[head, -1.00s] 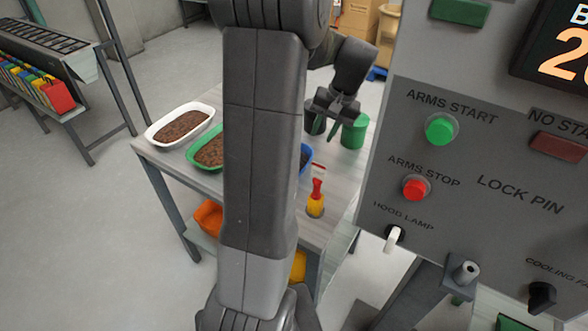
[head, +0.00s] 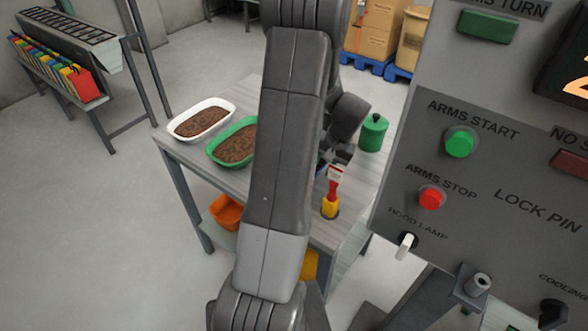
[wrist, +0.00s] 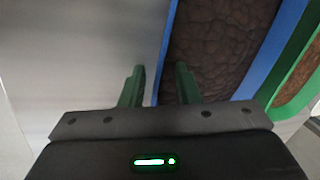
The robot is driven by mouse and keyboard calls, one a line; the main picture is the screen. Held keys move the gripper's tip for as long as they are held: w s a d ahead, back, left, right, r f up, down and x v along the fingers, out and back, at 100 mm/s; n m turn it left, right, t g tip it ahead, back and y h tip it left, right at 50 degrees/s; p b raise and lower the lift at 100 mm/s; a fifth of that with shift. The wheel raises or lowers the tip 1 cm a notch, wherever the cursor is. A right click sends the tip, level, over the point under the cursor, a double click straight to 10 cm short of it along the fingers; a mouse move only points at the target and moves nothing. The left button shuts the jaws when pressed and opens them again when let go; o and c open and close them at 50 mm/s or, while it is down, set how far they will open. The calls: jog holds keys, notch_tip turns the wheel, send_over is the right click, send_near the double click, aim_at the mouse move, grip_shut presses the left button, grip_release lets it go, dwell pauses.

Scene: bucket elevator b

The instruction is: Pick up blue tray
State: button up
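The blue tray (wrist: 272,50), filled with brown lumpy material, shows in the wrist view. In the head view my arm hides nearly all of it. My gripper (wrist: 160,70) is open, with its green fingers on either side of the tray's near-left wall. The left finger is outside the tray over the tabletop, and the right finger is over the inside, in front of the brown fill. A gap shows between the fingers and the wall. In the head view my gripper (head: 334,157) is low at the table, partly hidden behind my arm.
A green tray (head: 212,149) lies beside the blue one, and a white tray (head: 178,128) further left, both with brown fill. A green canister (head: 373,133) stands behind my gripper. A red-and-yellow brush (head: 331,200) stands at the table's front. A control panel (head: 480,190) fills the right.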

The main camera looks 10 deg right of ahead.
jog(key=shift+c, duration=0.4)
grip_shut()
dwell(1.1)
